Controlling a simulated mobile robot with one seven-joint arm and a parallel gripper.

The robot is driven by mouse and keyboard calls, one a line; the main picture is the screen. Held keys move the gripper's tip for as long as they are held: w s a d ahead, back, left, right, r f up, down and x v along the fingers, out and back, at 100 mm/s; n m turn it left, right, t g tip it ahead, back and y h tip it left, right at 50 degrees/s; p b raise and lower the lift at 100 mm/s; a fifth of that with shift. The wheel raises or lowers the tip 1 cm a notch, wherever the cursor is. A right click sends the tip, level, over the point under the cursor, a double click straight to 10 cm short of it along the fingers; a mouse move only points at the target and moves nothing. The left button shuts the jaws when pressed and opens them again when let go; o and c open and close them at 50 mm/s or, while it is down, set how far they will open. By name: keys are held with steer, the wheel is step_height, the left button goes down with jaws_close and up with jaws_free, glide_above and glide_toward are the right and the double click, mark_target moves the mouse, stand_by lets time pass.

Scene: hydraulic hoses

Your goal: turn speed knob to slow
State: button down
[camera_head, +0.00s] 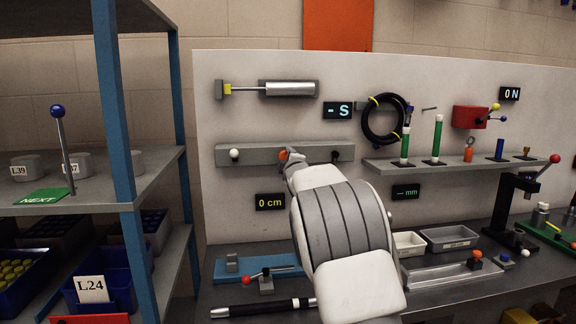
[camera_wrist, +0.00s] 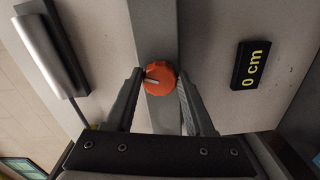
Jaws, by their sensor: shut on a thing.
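The speed knob is an orange round knob (camera_wrist: 159,79) with a white pointer mark, on a grey rail (camera_wrist: 160,112) fixed to the panel. In the wrist view my gripper (camera_wrist: 160,82) has one finger on each side of the knob and is shut on it. The white mark points toward the left finger in that view. In the head view a bit of the orange knob (camera_head: 283,155) shows beside my gripper (camera_head: 288,156). My arm hides part of the rail and the panel below. No slow or fast label is readable.
A white knob (camera_head: 235,153) sits on the rail's left end. A cylinder (camera_head: 290,89) and a "- S" display (camera_head: 338,111) are above. A "0 cm" display (camera_head: 270,202) is below the rail. A shelf (camera_head: 120,190) stands at left. A bench with trays (camera_head: 449,238) lies below.

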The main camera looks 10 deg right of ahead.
steer(key=shift+f+m+b, duration=0.1)
steer(key=shift+m+b, duration=0.9)
steer(key=shift+m, duration=2.7)
steer(key=shift+a, duration=0.1)
steer(key=shift+c, duration=1.3)
jaws_free()
steer(key=s+b, duration=0.1)
steer(key=s, duration=1.6)
steer(key=shift+s, duration=0.2)
